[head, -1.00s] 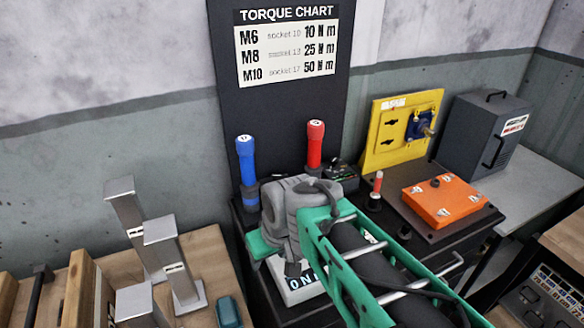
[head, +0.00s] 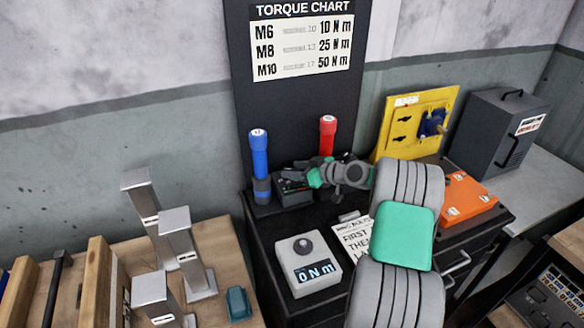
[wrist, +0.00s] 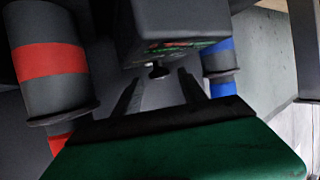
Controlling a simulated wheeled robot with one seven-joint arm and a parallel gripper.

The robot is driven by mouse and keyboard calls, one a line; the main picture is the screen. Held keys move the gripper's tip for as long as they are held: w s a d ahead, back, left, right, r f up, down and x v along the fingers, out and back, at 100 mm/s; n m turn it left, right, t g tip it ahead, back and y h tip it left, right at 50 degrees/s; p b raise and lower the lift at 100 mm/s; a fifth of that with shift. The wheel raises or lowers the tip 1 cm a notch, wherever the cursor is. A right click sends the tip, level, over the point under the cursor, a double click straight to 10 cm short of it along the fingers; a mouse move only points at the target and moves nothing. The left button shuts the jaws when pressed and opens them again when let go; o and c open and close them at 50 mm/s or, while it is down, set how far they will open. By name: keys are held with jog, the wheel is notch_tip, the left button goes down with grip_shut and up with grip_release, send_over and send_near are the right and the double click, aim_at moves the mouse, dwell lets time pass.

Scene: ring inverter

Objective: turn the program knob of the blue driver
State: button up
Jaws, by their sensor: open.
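The blue driver (head: 259,160) stands upright at the back left of the black bench; its blue band shows at the right of the wrist view (wrist: 219,60). A dark box (head: 292,196) sits between the blue and red drivers. In the wrist view the box (wrist: 150,25) carries a small black knob (wrist: 158,71) under a green-and-red marked face. My gripper (wrist: 160,80) is open, its two fingers pointing at the box with the knob in the gap between their tips. Contact with the knob cannot be told. In the head view my gripper (head: 306,170) partly hides the box.
The red driver (head: 327,138) stands close behind my gripper. A grey meter reading 0 N m (head: 308,265) and a white note (head: 355,238) lie at the front. A yellow panel (head: 395,135) and an orange box (head: 465,200) stand to the right.

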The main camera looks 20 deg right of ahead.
jog(key=shift+w+a+f, duration=0.2)
jog(key=shift+w+a, duration=0.1)
jog(key=shift+w, duration=0.2)
jog(key=shift+c, duration=0.5)
grip_shut()
